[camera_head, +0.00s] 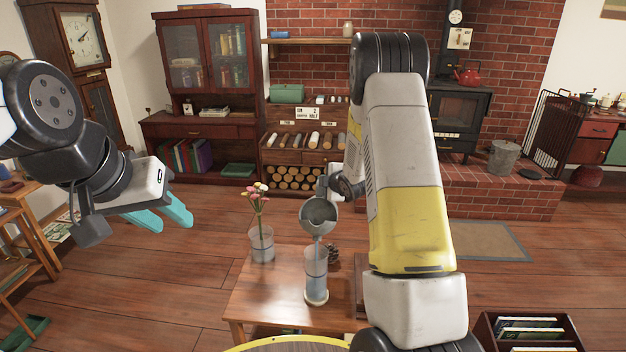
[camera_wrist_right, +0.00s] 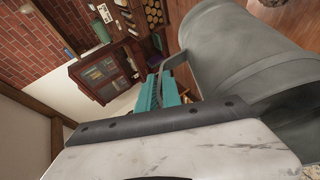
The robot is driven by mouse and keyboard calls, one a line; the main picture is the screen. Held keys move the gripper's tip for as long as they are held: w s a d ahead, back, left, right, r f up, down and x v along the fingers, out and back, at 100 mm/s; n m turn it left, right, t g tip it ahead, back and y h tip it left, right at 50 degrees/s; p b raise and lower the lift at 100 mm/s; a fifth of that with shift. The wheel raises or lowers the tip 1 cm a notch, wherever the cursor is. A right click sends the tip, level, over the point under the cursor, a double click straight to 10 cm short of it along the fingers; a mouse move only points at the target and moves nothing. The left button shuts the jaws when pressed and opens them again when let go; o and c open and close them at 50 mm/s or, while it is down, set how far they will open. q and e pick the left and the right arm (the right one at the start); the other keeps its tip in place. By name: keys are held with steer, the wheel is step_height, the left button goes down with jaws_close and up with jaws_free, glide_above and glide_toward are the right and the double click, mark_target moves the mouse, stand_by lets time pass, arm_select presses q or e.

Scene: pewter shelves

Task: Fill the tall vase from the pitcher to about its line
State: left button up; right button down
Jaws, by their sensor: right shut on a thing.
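The tall clear vase (camera_head: 316,284) stands upright on the small wooden table in the head view. The grey metal pitcher (camera_head: 318,217) is tipped above it. A thin blue stream runs from the pitcher into the vase, and bluish water shows inside; its exact level against the line is hard to tell. My right gripper (camera_wrist_right: 163,92) is shut on the pitcher's handle in the right wrist view, where the pitcher (camera_wrist_right: 240,60) fills the right side. My left gripper (camera_head: 172,212) is open and empty, in the air left of the table.
A shorter glass with flowers (camera_head: 262,246) stands on the wooden table (camera_head: 262,294), left of the tall vase. A pine cone (camera_head: 333,253) lies just behind the vase. A crate of files (camera_head: 530,318) is at the lower right. The table's front left is clear.

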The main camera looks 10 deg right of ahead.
steer(key=shift+s+a+r+n+t, duration=0.15)
steer(key=shift+s+r+t, duration=0.3)
steer(key=shift+r, duration=0.15)
steer(key=shift+s+a+r+n+t, duration=0.1)
steer(key=shift+s+r+n+t, duration=0.05)
steer(key=shift+s+r+t, duration=0.3)
stand_by(3.8)
steer(key=shift+a+r, duration=0.1)
steer(key=shift+r, duration=0.05)
